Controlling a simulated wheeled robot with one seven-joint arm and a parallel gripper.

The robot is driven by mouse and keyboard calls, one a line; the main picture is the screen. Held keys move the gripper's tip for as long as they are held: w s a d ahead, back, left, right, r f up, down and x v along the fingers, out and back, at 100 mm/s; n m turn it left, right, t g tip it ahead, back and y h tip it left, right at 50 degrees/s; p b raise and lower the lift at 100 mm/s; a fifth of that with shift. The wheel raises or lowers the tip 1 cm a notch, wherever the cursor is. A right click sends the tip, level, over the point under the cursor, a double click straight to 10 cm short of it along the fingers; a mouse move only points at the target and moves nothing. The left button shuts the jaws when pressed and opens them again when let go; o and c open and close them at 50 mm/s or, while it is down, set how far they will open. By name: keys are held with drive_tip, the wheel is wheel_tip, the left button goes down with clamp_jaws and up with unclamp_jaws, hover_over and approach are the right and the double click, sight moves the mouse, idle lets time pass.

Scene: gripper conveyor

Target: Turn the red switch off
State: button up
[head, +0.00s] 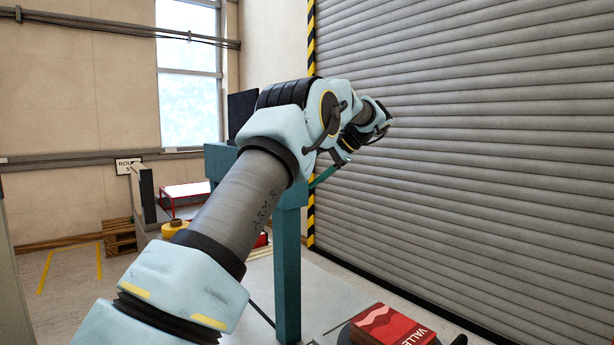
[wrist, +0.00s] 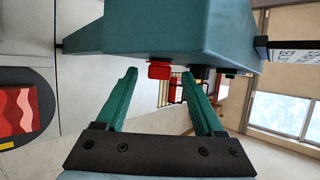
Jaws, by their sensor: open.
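A small red block, which looks like the red switch (wrist: 159,72), sits on the edge of a teal housing (wrist: 185,35) in the wrist view. My gripper (wrist: 159,74) is open, and its two green fingers point at that edge. The red switch appears between the fingertips, just beyond them, with nothing gripped. I cannot tell whether it is on or off. In the head view the teal stand (head: 288,265) is behind my arm, and the switch is hidden there. A slim teal finger of my gripper shows near the stand's top right.
A red box (head: 392,328) lies at the lower right of the head view. A grey roller shutter (head: 480,130) fills the right side.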

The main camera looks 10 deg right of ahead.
drive_tip(key=shift+x, duration=0.8)
drive_tip(key=shift+c, duration=0.2)
clamp_jaws()
